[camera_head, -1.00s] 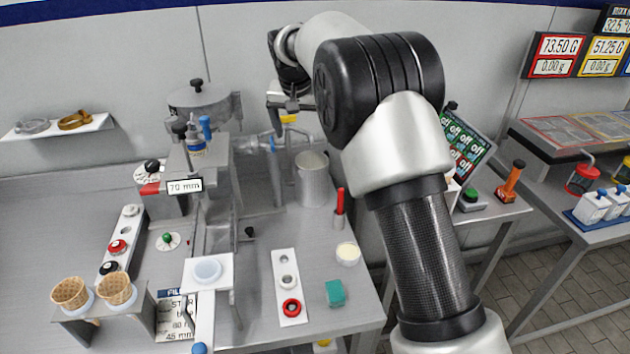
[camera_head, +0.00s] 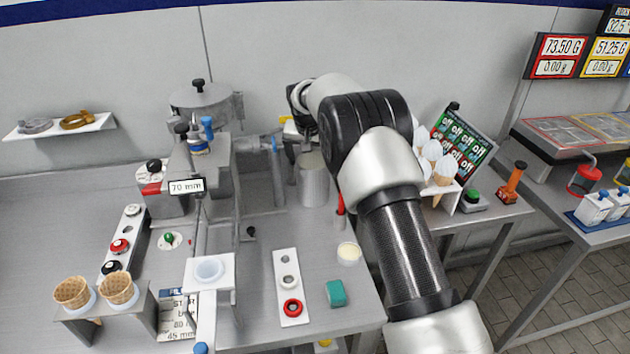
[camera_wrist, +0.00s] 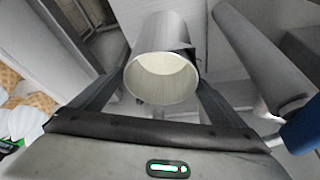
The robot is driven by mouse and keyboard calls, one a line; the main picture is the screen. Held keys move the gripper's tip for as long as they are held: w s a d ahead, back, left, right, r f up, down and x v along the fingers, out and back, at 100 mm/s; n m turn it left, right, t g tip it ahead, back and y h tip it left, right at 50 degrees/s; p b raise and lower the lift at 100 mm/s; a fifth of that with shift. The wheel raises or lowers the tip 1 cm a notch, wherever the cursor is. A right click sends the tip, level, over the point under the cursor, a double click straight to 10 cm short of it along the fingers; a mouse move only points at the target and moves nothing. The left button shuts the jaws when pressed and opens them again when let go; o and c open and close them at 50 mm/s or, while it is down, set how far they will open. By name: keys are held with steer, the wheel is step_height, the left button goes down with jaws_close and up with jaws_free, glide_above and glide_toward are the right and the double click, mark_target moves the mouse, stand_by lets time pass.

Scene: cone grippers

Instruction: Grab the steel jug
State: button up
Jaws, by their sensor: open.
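The steel jug (camera_head: 313,184) stands upright on the grey worktop, right of the machine, with its top edge partly hidden by my arm. In the wrist view the jug (camera_wrist: 160,35) is centred, with its round mouth towards the camera and a pale inside. My gripper (camera_wrist: 160,80) is open, with one dark finger on each side of the jug. I cannot tell whether either finger touches it. In the head view my gripper (camera_head: 298,127) is above and behind the jug, and is small and mostly hidden.
A red upright stick (camera_head: 341,201) and a small cream-filled cup (camera_head: 348,254) stand right of the jug. The machine (camera_head: 215,165) is to the left. A white button strip (camera_head: 288,270) and a teal block (camera_head: 335,293) lie in front. A cone holder with white cones (camera_head: 445,185) is further right.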

steer(key=c, duration=1.9)
steer(key=shift+w+r, duration=0.1)
steer(key=shift+c, duration=1.2)
